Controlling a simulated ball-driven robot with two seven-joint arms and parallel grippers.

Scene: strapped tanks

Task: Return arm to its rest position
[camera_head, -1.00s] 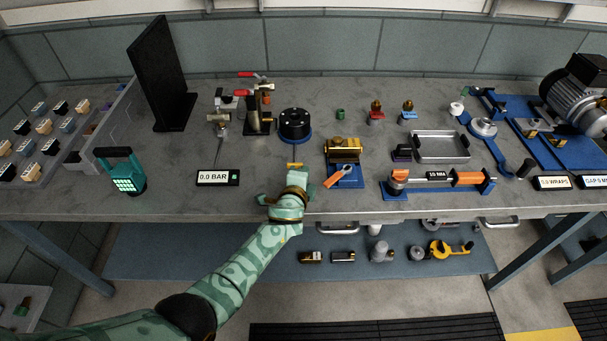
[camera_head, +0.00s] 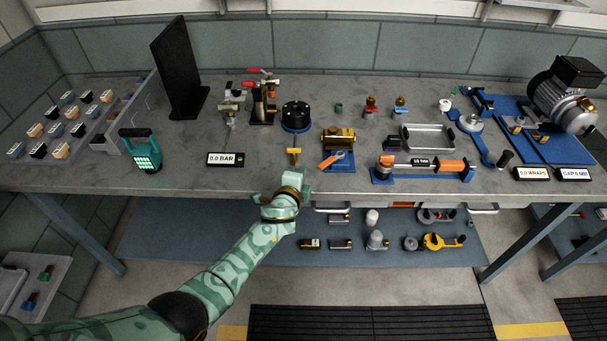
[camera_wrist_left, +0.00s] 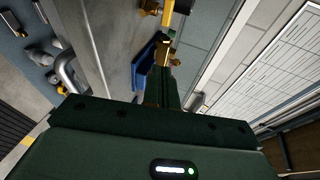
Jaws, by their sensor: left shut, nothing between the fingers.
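My left arm comes in from the lower left in the head view. Its gripper (camera_head: 291,187) is over the front edge of the grey workbench (camera_head: 190,178). It is shut and empty. In the wrist view its dark fingers (camera_wrist_left: 165,90) are together below brass-coloured parts. A small yellow T-shaped piece (camera_head: 294,157) is on the bench just beyond the gripper, apart from it. My right arm and gripper are not in view.
A blue stand with a brass block (camera_head: 339,138) and an orange-handled tool (camera_head: 331,160) is right of the gripper. A teal lamp (camera_head: 140,152) and a 0.0 BAR display (camera_head: 226,159) stand left. A lower shelf (camera_head: 200,240) holds several metal parts.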

